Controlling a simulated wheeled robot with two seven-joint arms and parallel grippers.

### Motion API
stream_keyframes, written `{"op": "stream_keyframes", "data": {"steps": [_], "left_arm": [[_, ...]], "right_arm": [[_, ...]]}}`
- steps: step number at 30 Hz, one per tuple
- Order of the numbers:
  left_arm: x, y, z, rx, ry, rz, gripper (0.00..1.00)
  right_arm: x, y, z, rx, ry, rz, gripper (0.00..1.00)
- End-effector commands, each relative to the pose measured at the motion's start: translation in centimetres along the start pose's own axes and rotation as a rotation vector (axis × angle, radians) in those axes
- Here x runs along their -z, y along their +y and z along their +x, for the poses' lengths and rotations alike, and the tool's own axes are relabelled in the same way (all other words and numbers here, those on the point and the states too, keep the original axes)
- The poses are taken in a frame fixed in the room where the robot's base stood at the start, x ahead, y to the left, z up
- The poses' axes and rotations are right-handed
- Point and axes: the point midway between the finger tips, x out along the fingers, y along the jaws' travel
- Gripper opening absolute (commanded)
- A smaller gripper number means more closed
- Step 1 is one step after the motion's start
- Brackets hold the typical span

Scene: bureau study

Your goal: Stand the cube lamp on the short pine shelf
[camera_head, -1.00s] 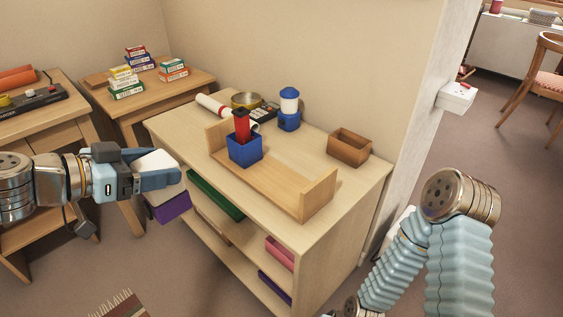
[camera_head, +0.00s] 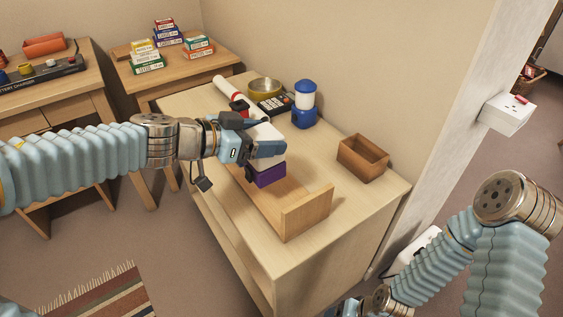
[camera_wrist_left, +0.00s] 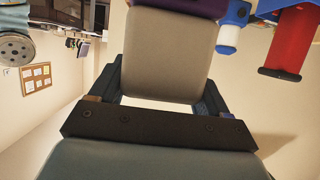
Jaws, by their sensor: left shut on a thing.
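The cube lamp has a white shade (camera_head: 264,131) and a purple base (camera_head: 270,176). My left gripper (camera_head: 272,150) is shut on the lamp and holds it over the short pine shelf (camera_head: 305,212), which lies on the bookcase top with upright end boards. The lamp looks upright; I cannot tell whether its base touches the shelf. In the left wrist view the pale shade (camera_wrist_left: 170,55) fills the space between the fingers, with the purple base at the top edge. The shelf's left part is hidden by my gripper.
A blue-and-white lantern (camera_head: 304,104) stands behind the shelf, near a calculator (camera_head: 275,103) and a brass bowl (camera_head: 264,88). A brown wooden box (camera_head: 362,158) is to the right. A red object (camera_wrist_left: 292,40) shows close by in the wrist view. The bookcase top's front right is clear.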

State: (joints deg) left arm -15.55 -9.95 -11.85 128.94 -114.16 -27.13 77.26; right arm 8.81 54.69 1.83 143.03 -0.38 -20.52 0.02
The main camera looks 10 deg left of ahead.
Motion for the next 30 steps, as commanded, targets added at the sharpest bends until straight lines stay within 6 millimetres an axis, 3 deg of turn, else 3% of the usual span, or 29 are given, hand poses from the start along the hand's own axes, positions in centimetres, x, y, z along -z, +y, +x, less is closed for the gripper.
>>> {"op": "stream_keyframes", "data": {"steps": [1, 6, 13, 15, 19, 30], "left_arm": [[-1.0, 0.3, 1.3, -0.005, -0.007, -0.006, 0.17], [-2.5, 0.7, 4.0, 0.0, -0.006, -0.004, 0.17], [-3.6, 0.9, 6.0, 0.001, -0.003, -0.003, 0.17], [-5.2, 0.9, 6.8, 0.001, -0.003, -0.003, 0.17], [-6.4, 0.9, 7.2, 0.002, -0.001, -0.003, 0.17], [-6.6, 0.9, 7.3, 0.002, -0.001, -0.002, 0.17]], "right_arm": [[0.0, 0.0, 0.0, 0.0, 0.0, 0.0, 0.79], [0.0, 0.0, 0.0, 0.0, 0.0, 0.0, 0.79], [0.0, 0.2, 0.5, -0.001, 0.001, 0.001, 0.79], [0.0, 0.7, 1.6, -0.001, 0.002, 0.001, 0.79], [0.0, 1.1, 2.4, -0.002, 0.002, 0.004, 0.79], [0.0, 1.1, 2.4, -0.003, 0.003, 0.004, 0.79]]}}
